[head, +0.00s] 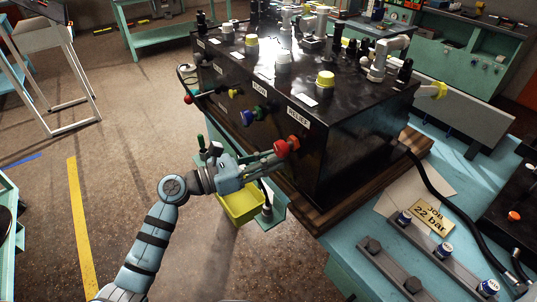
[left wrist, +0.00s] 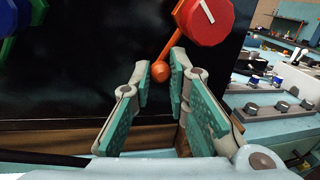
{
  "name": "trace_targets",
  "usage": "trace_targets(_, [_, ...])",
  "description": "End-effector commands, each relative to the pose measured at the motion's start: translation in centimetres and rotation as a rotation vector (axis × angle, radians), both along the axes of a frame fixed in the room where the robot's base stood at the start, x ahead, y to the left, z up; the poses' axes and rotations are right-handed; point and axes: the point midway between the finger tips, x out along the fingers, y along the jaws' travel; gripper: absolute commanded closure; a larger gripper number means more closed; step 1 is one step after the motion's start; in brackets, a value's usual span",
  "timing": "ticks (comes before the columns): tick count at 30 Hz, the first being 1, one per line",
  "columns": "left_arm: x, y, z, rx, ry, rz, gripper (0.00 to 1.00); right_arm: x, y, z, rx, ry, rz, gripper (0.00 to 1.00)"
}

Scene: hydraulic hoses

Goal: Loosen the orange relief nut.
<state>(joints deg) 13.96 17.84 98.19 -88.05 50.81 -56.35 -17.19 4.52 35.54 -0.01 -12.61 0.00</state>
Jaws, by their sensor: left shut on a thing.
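The orange relief nut shows as a thin orange lever with a ball end (left wrist: 161,71), running up behind a red knob (left wrist: 205,20) with a white mark. In the head view the red knob (head: 281,149) sits on the front of the black hydraulic block, below the RELIEF label (head: 298,116). My left gripper (head: 270,158) reaches it from the left. In the left wrist view its two green-padded fingers (left wrist: 162,82) are shut on the lever's ball end, one finger on each side. The nut's body is mostly hidden behind the red knob. My right gripper is in neither view.
Blue (head: 247,117) and green (head: 258,112) knobs sit left of the red one on the black block (head: 345,155). A yellow bin (head: 240,205) hangs below my gripper. A card reading "JOB 22 bar" (head: 428,216) lies on the bench at right.

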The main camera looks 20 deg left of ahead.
Motion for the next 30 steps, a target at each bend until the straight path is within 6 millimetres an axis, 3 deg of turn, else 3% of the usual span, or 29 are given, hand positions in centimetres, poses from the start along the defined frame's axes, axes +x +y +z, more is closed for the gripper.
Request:
trace_targets(18, [-1.8,-2.1,-0.6,-0.375,0.312,0.001,1.0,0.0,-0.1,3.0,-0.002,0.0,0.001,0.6])
trace_targets(30, [-2.3,-2.8,-0.8,-0.489,0.406,0.0,1.0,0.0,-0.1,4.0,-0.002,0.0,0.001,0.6])
